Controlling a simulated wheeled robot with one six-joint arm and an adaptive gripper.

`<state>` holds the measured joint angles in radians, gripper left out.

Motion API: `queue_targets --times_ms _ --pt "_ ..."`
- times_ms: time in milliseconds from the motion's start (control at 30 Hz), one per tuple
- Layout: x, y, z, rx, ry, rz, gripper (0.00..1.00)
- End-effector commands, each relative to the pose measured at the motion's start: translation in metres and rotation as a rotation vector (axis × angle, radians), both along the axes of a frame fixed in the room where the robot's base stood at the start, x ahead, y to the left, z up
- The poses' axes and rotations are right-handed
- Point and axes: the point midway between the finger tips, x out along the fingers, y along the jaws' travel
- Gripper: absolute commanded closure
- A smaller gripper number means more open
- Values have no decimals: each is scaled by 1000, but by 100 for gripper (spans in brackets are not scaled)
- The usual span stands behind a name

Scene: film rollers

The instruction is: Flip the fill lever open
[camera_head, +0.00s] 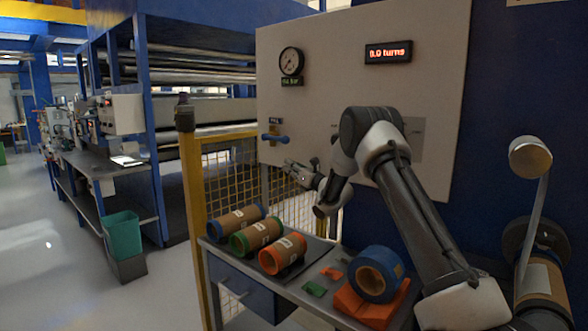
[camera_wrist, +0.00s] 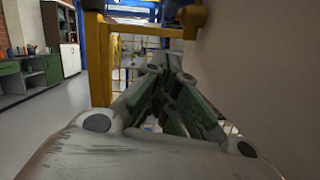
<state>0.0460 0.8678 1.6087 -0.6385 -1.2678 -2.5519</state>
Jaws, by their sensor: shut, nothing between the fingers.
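The fill lever (camera_head: 275,138) is a short blue handle on the light panel, below a small dark label. It lies roughly level, with its knob end to the right. My gripper (camera_head: 288,166) is shut and empty. In the head view it shows just below and slightly right of the lever, apart from it in the picture. In the wrist view my gripper (camera_wrist: 166,66) points toward yellow framework, with its green-padded fingers together. I cannot pick out the lever in the wrist view.
A round gauge (camera_head: 291,62) and a red display (camera_head: 388,51) reading 0.0 turns are on the panel (camera_head: 330,100). A yellow mesh guard (camera_head: 192,190) stands left of my gripper. Below, a bench holds several cores and a blue roll (camera_head: 380,271).

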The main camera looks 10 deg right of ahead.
Motion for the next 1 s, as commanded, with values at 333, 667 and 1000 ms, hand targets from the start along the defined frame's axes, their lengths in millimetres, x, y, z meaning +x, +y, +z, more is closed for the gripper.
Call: queue_targets --times_ms 333,667,1000 --pt "44 24 31 0 -3 -1 100" --pt "47 21 51 1 1 0 100" --pt "46 21 52 -1 3 0 100"
